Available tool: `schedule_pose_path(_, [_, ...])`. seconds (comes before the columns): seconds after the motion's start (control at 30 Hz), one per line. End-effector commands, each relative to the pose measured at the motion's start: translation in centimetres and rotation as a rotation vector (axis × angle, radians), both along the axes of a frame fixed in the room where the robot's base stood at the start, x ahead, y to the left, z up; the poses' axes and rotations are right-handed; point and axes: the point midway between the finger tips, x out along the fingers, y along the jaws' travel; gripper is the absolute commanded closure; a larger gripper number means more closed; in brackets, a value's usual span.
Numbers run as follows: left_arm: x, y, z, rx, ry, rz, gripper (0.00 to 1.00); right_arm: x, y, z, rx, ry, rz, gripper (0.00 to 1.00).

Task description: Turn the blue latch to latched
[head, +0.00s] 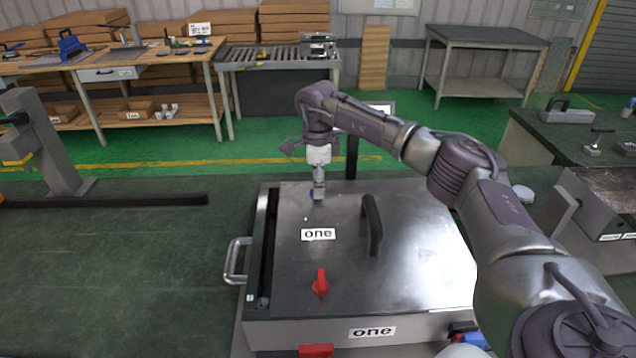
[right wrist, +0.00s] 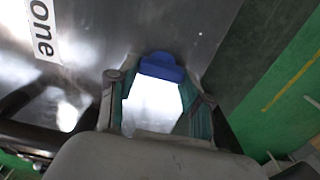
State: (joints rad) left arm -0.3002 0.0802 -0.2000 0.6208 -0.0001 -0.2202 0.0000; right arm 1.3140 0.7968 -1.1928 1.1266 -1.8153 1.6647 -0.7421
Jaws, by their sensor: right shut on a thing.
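The blue latch (head: 312,193) is at the far edge of the metal lid (head: 425,270) marked "one". In the head view it is mostly hidden by my right gripper (head: 318,192), which points down onto it. In the right wrist view the blue latch (right wrist: 162,67) shows between the fingertips of my right gripper (right wrist: 160,90), which is shut on it. The exact angle of the latch is hard to tell. A red latch (head: 320,283) stands on the near part of the lid. My left gripper is not in view.
A black handle (head: 372,225) rises from the lid, to the right of the "one" label (head: 318,234). A metal side handle (head: 236,261) sticks out at the box's left. My right arm reaches over the right half of the lid. The dark table at left is mostly clear.

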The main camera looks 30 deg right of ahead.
Motion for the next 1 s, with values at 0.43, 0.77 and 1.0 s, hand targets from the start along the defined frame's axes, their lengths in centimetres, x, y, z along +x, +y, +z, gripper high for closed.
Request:
schedule_pose_path(0.43, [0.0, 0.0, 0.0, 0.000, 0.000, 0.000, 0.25, 0.1, 0.0, 0.1, 0.001, -0.003, 0.008, 0.44])
schedule_pose_path(0.77, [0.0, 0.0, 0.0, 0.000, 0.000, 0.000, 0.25, 0.0, 0.0, 0.0, 0.000, -0.001, 0.007, 0.25])
schedule_pose_path(1.0, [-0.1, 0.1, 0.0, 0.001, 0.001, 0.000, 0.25, 0.1, 0.0, 1.4, 0.000, -0.004, 0.006, 0.25])
